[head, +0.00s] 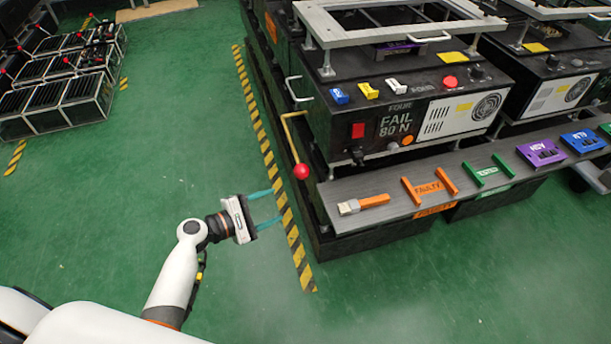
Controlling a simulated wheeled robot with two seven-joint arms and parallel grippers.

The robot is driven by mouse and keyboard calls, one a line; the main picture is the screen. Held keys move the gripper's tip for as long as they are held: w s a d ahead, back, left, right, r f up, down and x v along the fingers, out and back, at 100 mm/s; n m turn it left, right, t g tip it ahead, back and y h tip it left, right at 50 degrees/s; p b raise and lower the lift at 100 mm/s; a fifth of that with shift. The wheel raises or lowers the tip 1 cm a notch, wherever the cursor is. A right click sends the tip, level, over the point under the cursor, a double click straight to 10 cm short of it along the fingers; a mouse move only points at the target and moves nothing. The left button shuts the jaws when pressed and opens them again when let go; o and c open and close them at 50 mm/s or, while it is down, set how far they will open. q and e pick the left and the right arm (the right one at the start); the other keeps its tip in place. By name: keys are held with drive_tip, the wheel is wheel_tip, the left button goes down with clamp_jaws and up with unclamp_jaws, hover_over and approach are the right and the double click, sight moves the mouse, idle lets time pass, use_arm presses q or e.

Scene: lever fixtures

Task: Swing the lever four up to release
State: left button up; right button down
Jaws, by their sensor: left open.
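The lever (292,140) is a bent yellow rod with a red ball knob (301,171). It hangs down at the left side of the black unit marked "FOUR" and "FAIL 80 N" (400,120), with the knob at its low end. My left gripper (268,208) is open, with thin teal fingers pointing right. It is empty and sits below and left of the red knob, apart from it, over the floor stripe. My right gripper is not in view.
A grey shelf (340,190) runs along the unit's front and holds a brush (363,204), orange brackets (430,188), green brackets (489,170) and coloured blocks. A yellow-black stripe (262,130) marks the green floor. Black racks (60,80) stand far left. The floor between is clear.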

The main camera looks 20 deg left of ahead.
use_arm(q)
drive_tip(key=t+h, duration=0.1)
drive_tip(key=h, duration=0.1)
approach(308, 168)
drive_tip(key=a+f, duration=0.1)
drive_tip(key=f, duration=0.1)
drive_tip(key=x, duration=0.3)
drive_tip(key=b+x, duration=0.1)
drive_tip(key=x, duration=0.6)
drive_tip(key=shift+w+r, duration=0.25)
drive_tip(key=shift+r, duration=0.05)
drive_tip(key=shift+w+d+b, duration=0.3)
drive_tip(key=shift+w+d, duration=0.05)
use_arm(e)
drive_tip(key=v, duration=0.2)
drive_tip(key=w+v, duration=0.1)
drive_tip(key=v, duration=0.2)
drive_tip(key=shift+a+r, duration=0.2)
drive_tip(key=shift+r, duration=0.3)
use_arm(q)
clamp_jaws()
